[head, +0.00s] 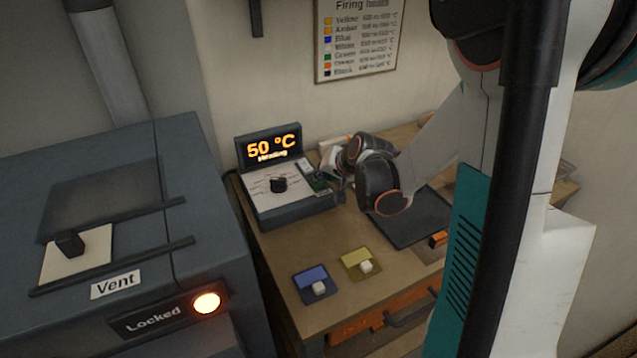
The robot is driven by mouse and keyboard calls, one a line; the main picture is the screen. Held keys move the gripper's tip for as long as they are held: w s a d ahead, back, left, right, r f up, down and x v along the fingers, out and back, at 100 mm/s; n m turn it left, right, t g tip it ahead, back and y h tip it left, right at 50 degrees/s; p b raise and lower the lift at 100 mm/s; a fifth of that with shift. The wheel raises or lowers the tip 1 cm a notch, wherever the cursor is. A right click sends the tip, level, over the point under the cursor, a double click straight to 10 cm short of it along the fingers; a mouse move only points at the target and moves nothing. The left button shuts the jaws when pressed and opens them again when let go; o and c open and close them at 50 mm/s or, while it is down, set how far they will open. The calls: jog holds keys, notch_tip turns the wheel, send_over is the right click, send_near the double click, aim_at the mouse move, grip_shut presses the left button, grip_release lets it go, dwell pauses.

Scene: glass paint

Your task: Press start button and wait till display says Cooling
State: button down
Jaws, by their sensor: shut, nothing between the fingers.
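The control box (297,213) stands on the wooden table in the middle of the head view. Its display (269,147) shows "50 °C" in orange, with a smaller blurred word below that looks like "Heating". My gripper (326,184) is shut and empty at the right side of this panel, by a small green part (319,185). My gripper partly hides that area, so I cannot tell whether it touches the start button.
The kiln (215,250) at the left has a lit "Locked" sign (153,319) and a vent slider (69,242). Blue (311,273) and yellow (354,256) trays, each with a white block, lie on the table (280,262). A dark mat (408,228) lies beneath my arm.

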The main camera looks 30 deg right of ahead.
jog(key=shift+r, duration=0.1)
jog(key=shift+r+p, duration=0.6)
jog(key=shift+r, duration=0.15)
notch_tip(320, 180, up, 5)
jog(key=p, duration=0.3)
jog(key=shift+p, duration=0.3)
dwell(0.5)
